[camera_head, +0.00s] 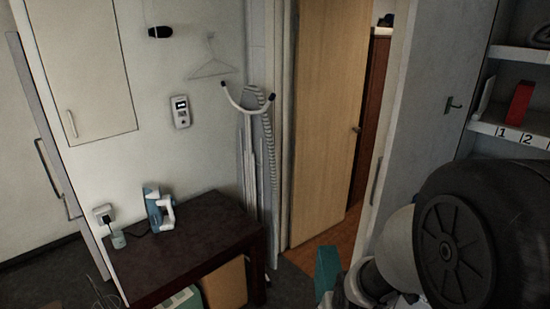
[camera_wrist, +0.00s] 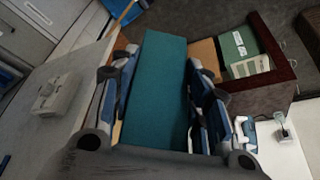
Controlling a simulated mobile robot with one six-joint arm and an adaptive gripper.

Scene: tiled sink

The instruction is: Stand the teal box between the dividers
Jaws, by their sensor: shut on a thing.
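The teal box (camera_head: 327,270) is at the lower middle of the head view, in front of the doorway. In the wrist view the teal box (camera_wrist: 160,85) lies lengthwise between the two fingers of my gripper (camera_wrist: 160,78), which is shut on it. In the head view my gripper (camera_head: 342,292) is partly cut off by the bottom edge. The shelf (camera_head: 510,128) at the right carries number labels 1 and 2. A red box (camera_head: 520,103) stands on it, beside a thin pale upright (camera_head: 485,97) that looks like a divider. My arm hides the shelf's lower part.
A dark table (camera_head: 180,250) with an iron (camera_head: 159,209) stands at the lower left. An ironing board (camera_head: 250,170) leans by the wooden door (camera_head: 327,110). A grey cabinet door (camera_head: 430,120) stands left of the shelf. Green and tan boxes sit under the table.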

